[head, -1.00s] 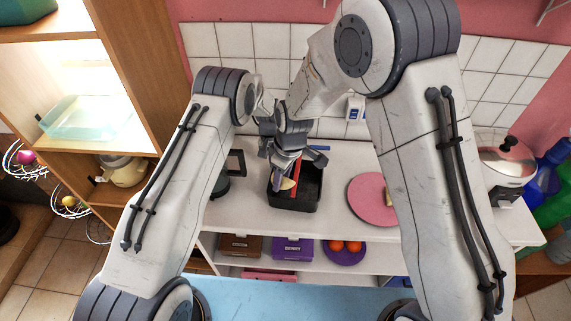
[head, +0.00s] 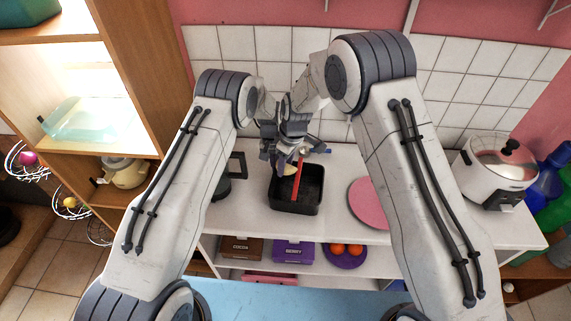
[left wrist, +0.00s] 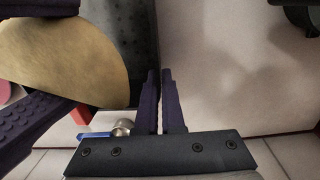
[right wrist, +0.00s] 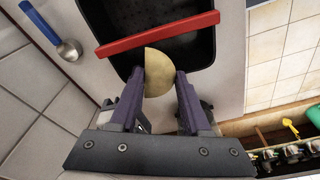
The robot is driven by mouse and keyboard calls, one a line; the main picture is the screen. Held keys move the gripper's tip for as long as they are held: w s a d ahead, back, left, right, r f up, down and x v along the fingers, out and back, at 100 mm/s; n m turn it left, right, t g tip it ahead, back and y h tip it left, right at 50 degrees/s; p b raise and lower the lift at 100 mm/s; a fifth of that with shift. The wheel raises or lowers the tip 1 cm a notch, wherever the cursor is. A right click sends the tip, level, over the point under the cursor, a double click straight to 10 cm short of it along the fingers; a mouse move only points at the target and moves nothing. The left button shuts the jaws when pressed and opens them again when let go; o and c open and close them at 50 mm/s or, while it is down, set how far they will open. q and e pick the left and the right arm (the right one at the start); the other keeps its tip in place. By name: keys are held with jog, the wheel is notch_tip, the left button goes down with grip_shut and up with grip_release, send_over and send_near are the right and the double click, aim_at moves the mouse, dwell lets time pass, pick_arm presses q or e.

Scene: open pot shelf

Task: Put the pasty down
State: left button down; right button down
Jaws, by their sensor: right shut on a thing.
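The pasty (head: 290,170) is a pale tan half-round. My right gripper (right wrist: 160,82) is shut on the pasty, which shows between its fingers in the right wrist view (right wrist: 157,72). It holds the pasty over or at the back-left part of a black square tray (head: 309,207). A red bar (right wrist: 155,34) crosses the tray. The pasty fills the upper left of the left wrist view (left wrist: 65,60). My left gripper (left wrist: 160,75) is shut and empty close beside it. I cannot tell whether the pasty touches the tray floor.
A pink round board (head: 368,203) lies right of the tray, partly behind my right arm. A ladle (right wrist: 68,48) lies behind the tray. A dark pot with a handle (head: 237,165) stands left. A white cooker (head: 490,170) stands far right. The lower shelf holds boxes (head: 293,251) and orange fruit (head: 346,248).

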jog(key=shift+f, duration=0.6)
jog(key=shift+c, duration=1.8)
grip_release()
jog(key=shift+r, duration=0.15)
